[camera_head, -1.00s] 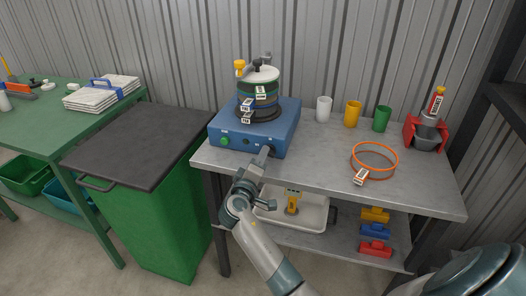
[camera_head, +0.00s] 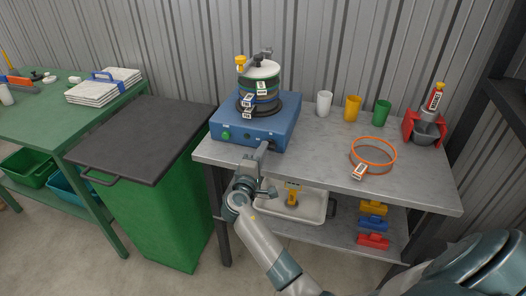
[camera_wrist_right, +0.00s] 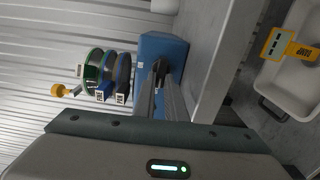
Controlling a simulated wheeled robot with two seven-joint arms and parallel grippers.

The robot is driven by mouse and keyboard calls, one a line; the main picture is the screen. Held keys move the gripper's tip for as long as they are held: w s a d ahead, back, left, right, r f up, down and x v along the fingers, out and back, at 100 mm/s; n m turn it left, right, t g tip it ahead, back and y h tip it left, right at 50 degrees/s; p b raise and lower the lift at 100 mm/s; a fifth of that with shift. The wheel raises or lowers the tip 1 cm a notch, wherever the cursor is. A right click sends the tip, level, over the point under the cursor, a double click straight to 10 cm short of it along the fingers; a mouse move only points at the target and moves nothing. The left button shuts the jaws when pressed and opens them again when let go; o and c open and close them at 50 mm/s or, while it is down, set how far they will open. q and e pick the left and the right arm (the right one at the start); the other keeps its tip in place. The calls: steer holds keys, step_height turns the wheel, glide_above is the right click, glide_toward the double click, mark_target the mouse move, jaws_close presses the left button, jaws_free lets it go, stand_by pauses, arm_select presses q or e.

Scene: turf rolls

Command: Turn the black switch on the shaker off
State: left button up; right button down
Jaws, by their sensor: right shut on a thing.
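The blue shaker (camera_head: 254,127) stands at the left end of the grey bench, with a green button (camera_head: 226,136) on its front. A stack of round sieves (camera_head: 262,80) with a pale lid sits on it. My right gripper (camera_head: 265,147) reaches the right part of the shaker's front face, and its fingers hide the switch there in the head view. In the right wrist view, the fingers of my right gripper (camera_wrist_right: 161,78) are closed together on the black switch (camera_wrist_right: 158,65) on the blue face. The switch's position is not clear. My left gripper is out of view.
White (camera_head: 324,103), yellow (camera_head: 352,108) and green (camera_head: 381,112) cups stand at the back of the bench. A white tray (camera_head: 318,207) is on the shelf below. A green bin (camera_head: 160,215) stands left.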

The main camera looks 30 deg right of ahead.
steer(key=c, duration=1.8)
jaws_free()
steer(key=shift+s+a, duration=0.1)
steer(key=shift+a, duration=0.05)
